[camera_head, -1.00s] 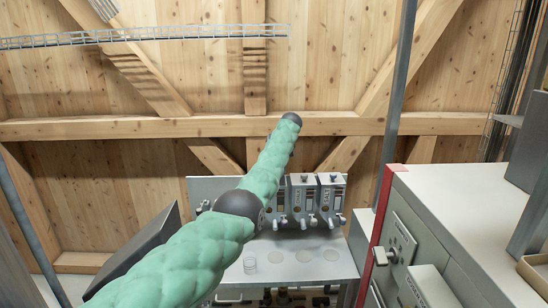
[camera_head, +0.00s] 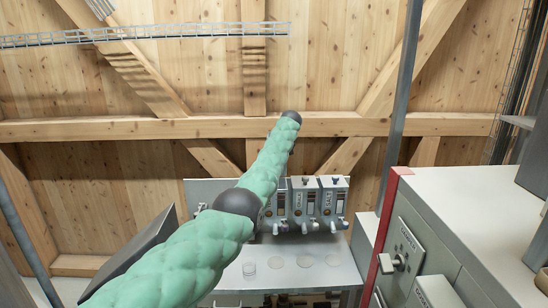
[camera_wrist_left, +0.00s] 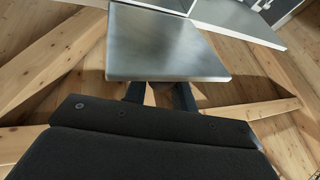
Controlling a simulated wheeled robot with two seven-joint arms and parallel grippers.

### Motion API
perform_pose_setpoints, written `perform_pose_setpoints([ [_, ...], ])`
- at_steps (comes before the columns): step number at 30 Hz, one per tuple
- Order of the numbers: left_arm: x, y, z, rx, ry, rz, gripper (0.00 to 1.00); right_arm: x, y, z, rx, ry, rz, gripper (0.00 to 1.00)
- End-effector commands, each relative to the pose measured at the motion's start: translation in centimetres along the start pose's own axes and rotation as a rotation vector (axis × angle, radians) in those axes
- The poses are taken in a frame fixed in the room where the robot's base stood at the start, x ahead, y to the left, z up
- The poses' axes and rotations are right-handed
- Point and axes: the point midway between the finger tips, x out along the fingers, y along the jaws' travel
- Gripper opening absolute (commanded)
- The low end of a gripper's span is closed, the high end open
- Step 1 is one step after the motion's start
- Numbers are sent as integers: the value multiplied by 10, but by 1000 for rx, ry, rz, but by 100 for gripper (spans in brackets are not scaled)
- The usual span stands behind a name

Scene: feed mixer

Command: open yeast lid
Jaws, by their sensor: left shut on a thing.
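In the left wrist view, a flat grey metal plate (camera_wrist_left: 165,45), which looks like the yeast lid, lies just beyond my left gripper (camera_wrist_left: 160,94). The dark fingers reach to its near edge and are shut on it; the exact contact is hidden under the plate. In the head view, my green left arm rises from the lower left across the middle; its gripper and the lid are not visible there. Grey dispensers (camera_head: 305,205) stand behind the arm on a pale bench; their labels are too small to read. My right gripper is not in view.
A grey cabinet (camera_head: 470,215) with a red edge stands at the right. A dark slanted panel (camera_head: 140,248) is at the left. A wooden wall and wire tray lie behind.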

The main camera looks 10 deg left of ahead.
Motion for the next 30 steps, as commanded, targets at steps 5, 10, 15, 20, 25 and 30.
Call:
perform_pose_setpoints([
  [5, 1, 1, 2, 13, -40, 0, 0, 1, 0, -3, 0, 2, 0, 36],
  [10, 2, 1, 3, 22, -68, 0, 0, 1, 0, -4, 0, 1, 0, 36],
  [15, 4, 2, 5, 27, -85, 0, 0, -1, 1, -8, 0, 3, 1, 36],
  [20, 4, 2, 6, 29, -90, 0, 0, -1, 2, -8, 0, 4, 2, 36],
  [25, 4, 2, 6, 29, -91, 0, 0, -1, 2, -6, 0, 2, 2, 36],
  [30, 5, 2, 6, 30, -92, -1, 28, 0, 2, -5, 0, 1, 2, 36],
])
